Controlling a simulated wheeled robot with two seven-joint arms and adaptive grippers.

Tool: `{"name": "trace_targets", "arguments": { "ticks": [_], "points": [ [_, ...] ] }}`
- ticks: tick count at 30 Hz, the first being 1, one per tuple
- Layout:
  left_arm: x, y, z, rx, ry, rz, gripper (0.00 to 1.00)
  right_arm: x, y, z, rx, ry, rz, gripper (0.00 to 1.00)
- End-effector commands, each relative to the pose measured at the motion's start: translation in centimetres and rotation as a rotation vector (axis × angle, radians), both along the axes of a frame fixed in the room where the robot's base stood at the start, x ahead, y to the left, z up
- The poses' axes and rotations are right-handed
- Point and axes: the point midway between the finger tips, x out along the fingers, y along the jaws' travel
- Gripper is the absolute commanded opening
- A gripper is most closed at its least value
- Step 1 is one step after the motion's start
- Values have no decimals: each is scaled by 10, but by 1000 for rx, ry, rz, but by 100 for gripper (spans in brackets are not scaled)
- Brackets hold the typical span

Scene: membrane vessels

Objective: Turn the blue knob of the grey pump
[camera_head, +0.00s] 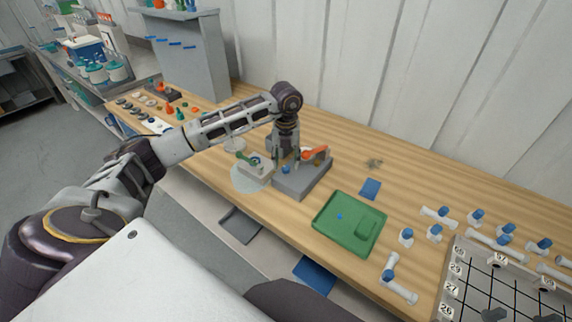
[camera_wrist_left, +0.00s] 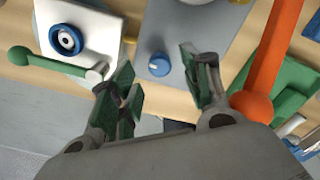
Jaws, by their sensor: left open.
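The grey pump (camera_head: 301,178) stands on the wooden table near its front edge, with an orange lever (camera_head: 316,153) on it. Its blue knob (camera_head: 286,169) is small and round, and in the left wrist view the knob (camera_wrist_left: 160,65) has a pale pointer line. My left gripper (camera_head: 284,158) points down just over the pump. In the left wrist view the left gripper (camera_wrist_left: 165,88) is open and empty, its green-padded fingers apart with the knob showing between them. I cannot tell how far above the knob the fingertips are. My right gripper is not in view.
Left of the pump is a pale block with a green lever (camera_head: 246,157) and a blue ring (camera_wrist_left: 65,39). The orange lever (camera_wrist_left: 272,65) rises close to the right finger. A green tray (camera_head: 328,232) lies to the right, with white fittings (camera_head: 406,238) beyond.

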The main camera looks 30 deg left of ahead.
Motion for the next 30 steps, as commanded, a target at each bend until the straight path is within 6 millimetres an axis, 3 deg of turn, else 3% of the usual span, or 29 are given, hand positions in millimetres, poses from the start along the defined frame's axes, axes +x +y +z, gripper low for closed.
{"name": "trace_targets", "arguments": {
  "ticks": [15,21,30],
  "points": [
    [1,0,74,-1,-3,0,48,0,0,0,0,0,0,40],
    [0,0,87,1,-1,1,48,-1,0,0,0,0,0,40],
    [0,0,89,0,0,1,48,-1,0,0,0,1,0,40]
  ]
}}
